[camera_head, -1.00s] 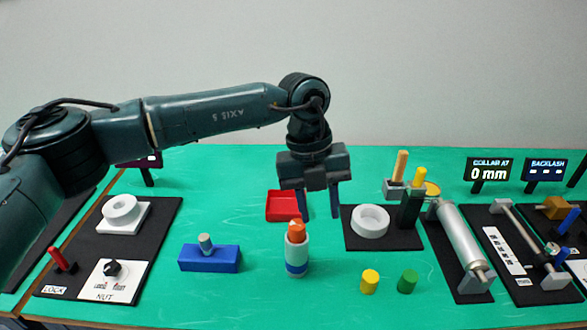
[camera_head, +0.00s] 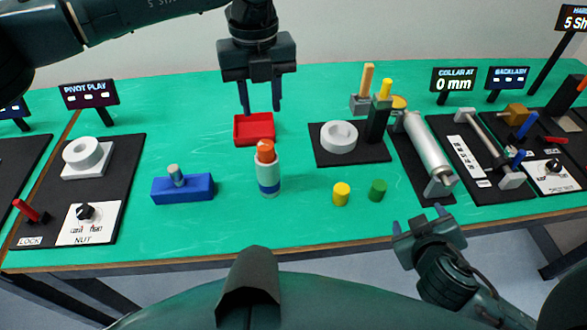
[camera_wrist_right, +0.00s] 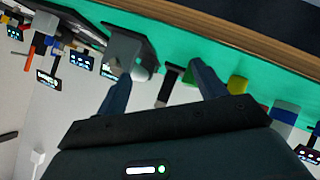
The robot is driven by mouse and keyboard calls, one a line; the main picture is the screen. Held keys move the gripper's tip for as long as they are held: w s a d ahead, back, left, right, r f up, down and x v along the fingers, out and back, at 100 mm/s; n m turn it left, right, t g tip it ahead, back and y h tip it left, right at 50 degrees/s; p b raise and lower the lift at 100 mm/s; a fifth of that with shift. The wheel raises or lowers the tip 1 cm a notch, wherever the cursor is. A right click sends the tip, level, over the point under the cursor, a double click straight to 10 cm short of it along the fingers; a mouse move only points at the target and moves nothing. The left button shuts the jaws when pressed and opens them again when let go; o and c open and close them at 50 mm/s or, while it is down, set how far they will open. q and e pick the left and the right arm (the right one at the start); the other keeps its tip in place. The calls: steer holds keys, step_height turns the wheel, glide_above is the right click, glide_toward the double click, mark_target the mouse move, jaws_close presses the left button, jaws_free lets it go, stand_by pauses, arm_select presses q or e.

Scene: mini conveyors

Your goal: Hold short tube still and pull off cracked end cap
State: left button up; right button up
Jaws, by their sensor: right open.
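The short tube (camera_head: 268,184), white with a blue band, stands upright on the green table. An orange end cap (camera_head: 265,150) sits in its top; any crack is too small to see. My left gripper (camera_head: 261,108) is open and empty, pointing down above and behind the tube, near the red tray, touching nothing I can see. My right gripper (camera_head: 419,216) is open and empty at the table's front edge, right of and apart from the tube. Its two fingers also show spread in the right wrist view (camera_wrist_right: 160,88).
The red tray (camera_head: 242,141) lies behind the tube. A blue block (camera_head: 183,191) with a grey peg stands left. A yellow cap (camera_head: 341,194) and a green cap (camera_head: 377,190) stand right. A white ring (camera_head: 339,136) and a roller (camera_head: 426,148) lie farther right.

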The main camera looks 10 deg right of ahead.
steer(key=w+a+r+n+t+y, duration=0.3)
steer(key=w+a+r+n+t, duration=0.15)
steer(key=w+a+n, duration=0.4)
steer(key=r+n+y, duration=0.2)
steer(key=n+y, duration=1)
steer(key=n, duration=1.9)
glide_above(276, 183)
steer(key=v, duration=0.5)
steer(key=shift+w+d+g, duration=0.1)
steer(key=shift+w+g, duration=0.15)
steer(key=shift+g, duration=0.2)
steer(key=shift+f+n, duration=0.3)
steer(key=shift+n, duration=0.05)
steer(key=shift+f, duration=0.95)
steer(key=f, duration=0.5)
steer(key=shift+w+a+f, duration=0.2)
steer(key=shift+a+f, duration=0.05)
steer(key=shift+f, duration=0.15)
steer(key=x, duration=0.7)
steer(key=shift+a, duration=0.1)
steer(key=shift+r, duration=0.1)
steer(key=c, duration=1.3)
